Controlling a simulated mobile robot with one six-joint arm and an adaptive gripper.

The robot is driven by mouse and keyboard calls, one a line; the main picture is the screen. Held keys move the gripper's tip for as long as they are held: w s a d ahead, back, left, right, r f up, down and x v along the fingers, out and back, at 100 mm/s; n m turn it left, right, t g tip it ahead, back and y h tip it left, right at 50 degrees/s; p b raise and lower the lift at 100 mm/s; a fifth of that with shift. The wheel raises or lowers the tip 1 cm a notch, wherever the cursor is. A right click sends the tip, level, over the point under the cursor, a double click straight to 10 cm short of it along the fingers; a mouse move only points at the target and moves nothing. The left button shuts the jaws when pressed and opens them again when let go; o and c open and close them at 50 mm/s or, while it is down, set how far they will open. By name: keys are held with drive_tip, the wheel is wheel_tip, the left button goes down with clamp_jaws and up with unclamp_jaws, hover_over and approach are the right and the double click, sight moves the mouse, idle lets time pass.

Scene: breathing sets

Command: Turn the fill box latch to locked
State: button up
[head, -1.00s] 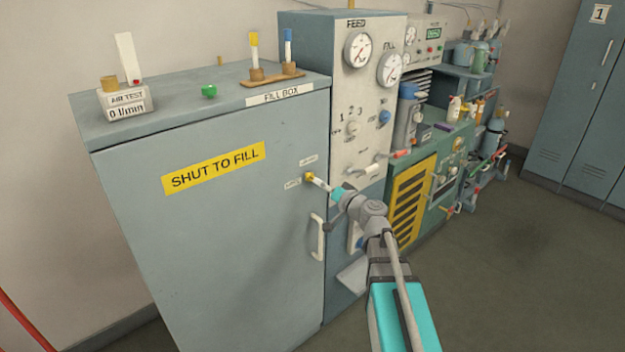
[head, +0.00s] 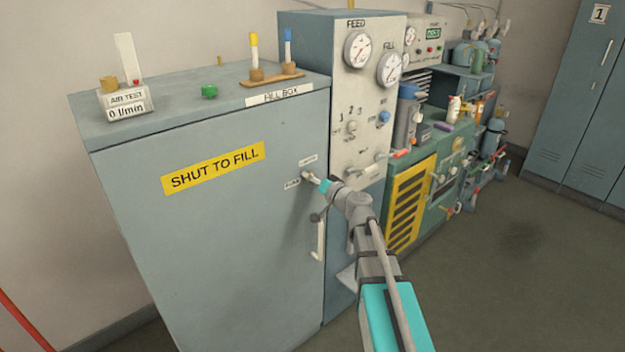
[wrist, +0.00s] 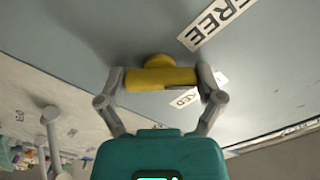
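The fill box (head: 220,240) is a large grey-blue cabinet with a yellow SHUT TO FILL sign. Its yellow latch (wrist: 160,78) is a short bar on a round hub, seen close up in the wrist view. A FREE label (wrist: 217,22) and a partly covered LOCKED label (wrist: 186,98) lie beside it. My gripper (wrist: 161,80) has one finger at each end of the bar, with no clear gap, and looks shut on it. In the head view my gripper (head: 311,178) reaches the door and mostly hides the latch.
A white door handle (head: 319,240) is just below my gripper, partly behind my arm. The gauge panel (head: 368,110) stands close on the right. Open floor lies at right.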

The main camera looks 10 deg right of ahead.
drive_tip(key=c, duration=0.4)
drive_tip(key=shift+m, duration=0.4)
drive_tip(key=m, duration=0.3)
drive_tip(key=shift+m, duration=2.4)
drive_tip(key=o, duration=0.9)
drive_tip(key=shift+c, duration=0.2)
